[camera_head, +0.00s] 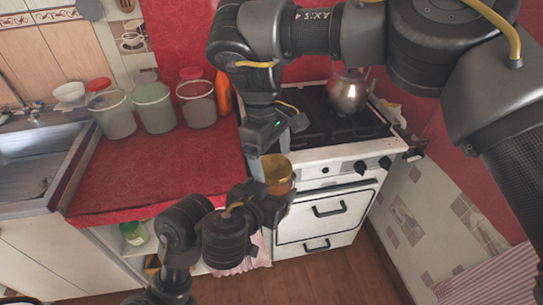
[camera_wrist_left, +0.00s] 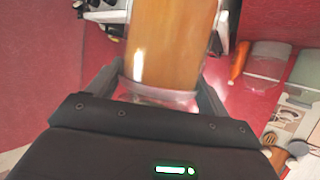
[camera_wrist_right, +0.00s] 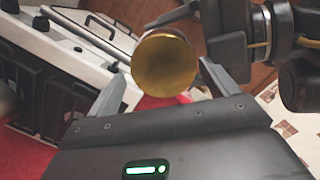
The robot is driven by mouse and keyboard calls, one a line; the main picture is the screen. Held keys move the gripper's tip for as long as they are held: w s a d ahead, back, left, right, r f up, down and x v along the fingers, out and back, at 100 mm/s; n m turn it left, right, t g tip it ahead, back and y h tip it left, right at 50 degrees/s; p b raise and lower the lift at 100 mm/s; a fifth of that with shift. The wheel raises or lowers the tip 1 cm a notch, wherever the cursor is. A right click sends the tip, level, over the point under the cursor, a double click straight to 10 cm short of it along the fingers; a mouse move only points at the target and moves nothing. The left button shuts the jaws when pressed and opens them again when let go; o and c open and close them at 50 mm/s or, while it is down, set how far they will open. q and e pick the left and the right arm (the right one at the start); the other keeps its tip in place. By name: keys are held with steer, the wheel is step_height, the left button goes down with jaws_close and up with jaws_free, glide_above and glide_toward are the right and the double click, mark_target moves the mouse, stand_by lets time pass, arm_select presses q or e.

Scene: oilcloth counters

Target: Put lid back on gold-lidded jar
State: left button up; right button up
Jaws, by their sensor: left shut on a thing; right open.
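The jar (camera_head: 278,174) shows amber in the head view, at the front right end of the red counter. My left gripper (camera_head: 272,200) is shut around it. In the left wrist view the jar (camera_wrist_left: 172,45) is glass with orange-brown contents, between the two fingers. In the right wrist view a round gold disc (camera_wrist_right: 164,64), which looks like the gold lid, faces the camera at the jar's top. How firmly it sits cannot be told. My right gripper (camera_head: 274,150) is open just above the jar, its fingers spread either side of the disc (camera_wrist_right: 162,76).
Several clear lidded canisters (camera_head: 154,108) and an orange bottle (camera_head: 223,92) stand at the counter's back. A metal kettle (camera_head: 347,92) is on the white stove (camera_head: 325,205), right of the jar. A sink (camera_head: 35,160) is at left. The red counter's middle (camera_head: 165,175) is clear.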

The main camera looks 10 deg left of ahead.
steer(key=shift+s+a+f, duration=0.1)
steer(key=shift+s+f, duration=0.05)
steer(key=shift+s, duration=0.2)
stand_by(0.3)
